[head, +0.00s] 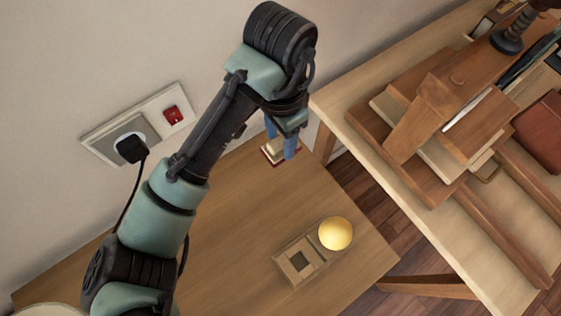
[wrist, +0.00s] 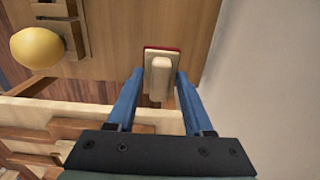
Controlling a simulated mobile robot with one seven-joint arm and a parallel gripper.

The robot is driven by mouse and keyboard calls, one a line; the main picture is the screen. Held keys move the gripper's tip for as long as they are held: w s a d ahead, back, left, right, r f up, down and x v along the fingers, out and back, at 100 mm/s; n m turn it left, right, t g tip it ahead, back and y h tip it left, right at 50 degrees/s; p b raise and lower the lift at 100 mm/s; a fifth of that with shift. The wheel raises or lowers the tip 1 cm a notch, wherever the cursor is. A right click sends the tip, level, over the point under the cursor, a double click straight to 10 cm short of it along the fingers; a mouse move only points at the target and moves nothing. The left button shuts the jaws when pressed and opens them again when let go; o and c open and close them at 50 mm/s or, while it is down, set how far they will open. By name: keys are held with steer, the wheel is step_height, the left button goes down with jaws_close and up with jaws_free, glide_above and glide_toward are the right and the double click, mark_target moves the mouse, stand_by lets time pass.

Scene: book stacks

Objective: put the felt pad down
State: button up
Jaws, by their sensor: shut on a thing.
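The felt pad (head: 268,156) is a pale block with a raised grip and a red layer along its underside. My gripper (head: 282,148) is shut on it, with a blue finger on each side. In the wrist view the felt pad (wrist: 159,82) sits between the two fingertips (wrist: 161,76), its red edge showing at the far side. It is over the wooden table (head: 215,235), near the table's far edge by the wall. I cannot tell whether its underside touches the tabletop.
A pale workbench (head: 345,105) bearing wooden pieces stands to the right. A wall socket with a black plug (head: 131,148) is at the left. The tabletop's middle is clear.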

mark_target(281, 141)
step_height(281, 141, down, 9)
steer(key=shift+r+b, duration=0.2)
steer(key=shift+b, duration=0.15)
steer(key=o, duration=1.2)
steer(key=shift+f+b, duration=0.2)
steer(key=shift+b, duration=0.15)
step_height(281, 141, up, 13)
steer(key=p, duration=0.3)
steer(key=shift+s+d, duration=0.1)
steer(key=shift+s, duration=0.05)
